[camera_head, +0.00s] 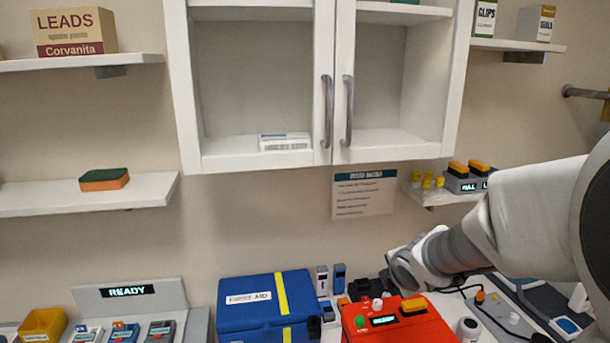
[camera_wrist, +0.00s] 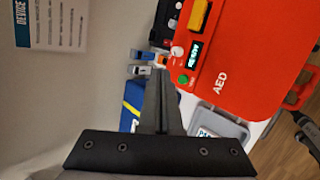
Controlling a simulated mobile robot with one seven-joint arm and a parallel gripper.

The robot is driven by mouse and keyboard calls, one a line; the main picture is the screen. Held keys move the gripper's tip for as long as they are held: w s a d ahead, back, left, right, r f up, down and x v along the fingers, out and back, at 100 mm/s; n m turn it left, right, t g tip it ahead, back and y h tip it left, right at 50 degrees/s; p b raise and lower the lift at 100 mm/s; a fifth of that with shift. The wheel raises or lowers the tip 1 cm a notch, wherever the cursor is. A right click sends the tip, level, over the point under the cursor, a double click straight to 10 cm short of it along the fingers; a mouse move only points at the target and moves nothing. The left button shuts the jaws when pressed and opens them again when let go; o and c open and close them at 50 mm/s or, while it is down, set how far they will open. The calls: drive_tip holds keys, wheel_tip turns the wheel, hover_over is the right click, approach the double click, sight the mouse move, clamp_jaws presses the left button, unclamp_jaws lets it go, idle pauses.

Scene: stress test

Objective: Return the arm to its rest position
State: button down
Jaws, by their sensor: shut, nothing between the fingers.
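My arm reaches in from the right edge in the head view, with its wrist end above the counter just behind the red AED case (camera_head: 400,322). In the wrist view my gripper (camera_wrist: 161,75) shows as grey fingers pressed together, shut with nothing between them. The AED case also shows in the wrist view (camera_wrist: 245,60), right of the fingers, with its lettering turned sideways. In the head view I cannot make out the fingertips clearly. I cannot tell the exact gap between the fingers and the case.
A blue first aid box (camera_head: 262,310) stands left of the AED case. A white wall cabinet (camera_head: 240,158) with glass doors hangs above. A small shelf (camera_head: 430,195) with yellow items is near my arm. A device with cables (camera_head: 500,310) lies to the right.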

drive_tip(key=s+r+m+g+h, duration=0.1)
drive_tip(key=s+r+m, duration=0.2)
drive_tip(key=s+m, duration=0.3)
drive_tip(key=s+r+m+g, duration=0.1)
drive_tip(key=s+r+m, duration=0.3)
drive_tip(key=s+m, duration=0.2)
drive_tip(key=s+a+m+g+y, duration=0.1)
drive_tip(key=s+a+m, duration=0.3)
drive_tip(key=s+m, duration=0.5)
drive_tip(key=s+y, duration=0.1)
drive_tip(key=s, duration=0.3)
drive_tip(key=shift+a+r, duration=0.15)
drive_tip(key=shift+r, duration=0.05)
idle(0.6)
